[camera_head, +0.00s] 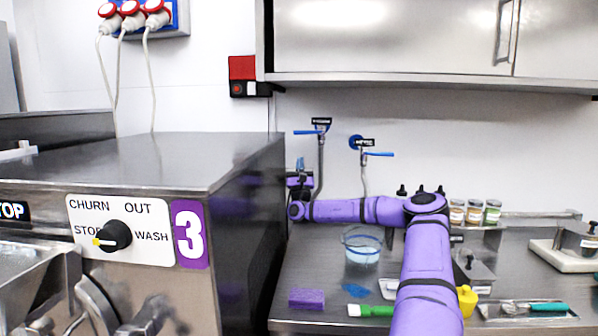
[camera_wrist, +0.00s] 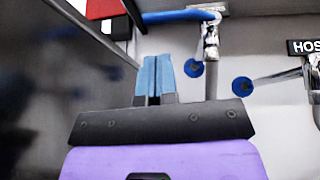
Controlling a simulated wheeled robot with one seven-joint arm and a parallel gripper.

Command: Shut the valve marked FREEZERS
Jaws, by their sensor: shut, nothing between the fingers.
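Two pipe valves are on the wall. The left valve (camera_head: 308,132) has a blue lever pointing left; its black tag is too small to read. The lever (camera_wrist: 180,17) crosses the top of the wrist view, with its pipe below. The right valve (camera_head: 378,154) has a blue lever pointing right; its tag (camera_wrist: 303,47) begins "HOS" in the wrist view. No tag legibly reads FREEZERS. My gripper (camera_head: 300,163) is just below the left lever, beside freezer 3. Its blue fingers (camera_wrist: 153,78) are shut and empty, apart from the lever.
Freezer 3 (camera_head: 236,155) stands close left of my gripper. A red and black switch box (camera_head: 243,77) is on the wall, and a steel cabinet (camera_head: 390,38) hangs above. The counter holds a clear tub (camera_head: 361,246), a purple sponge (camera_head: 307,298) and a green-handled brush (camera_head: 374,311).

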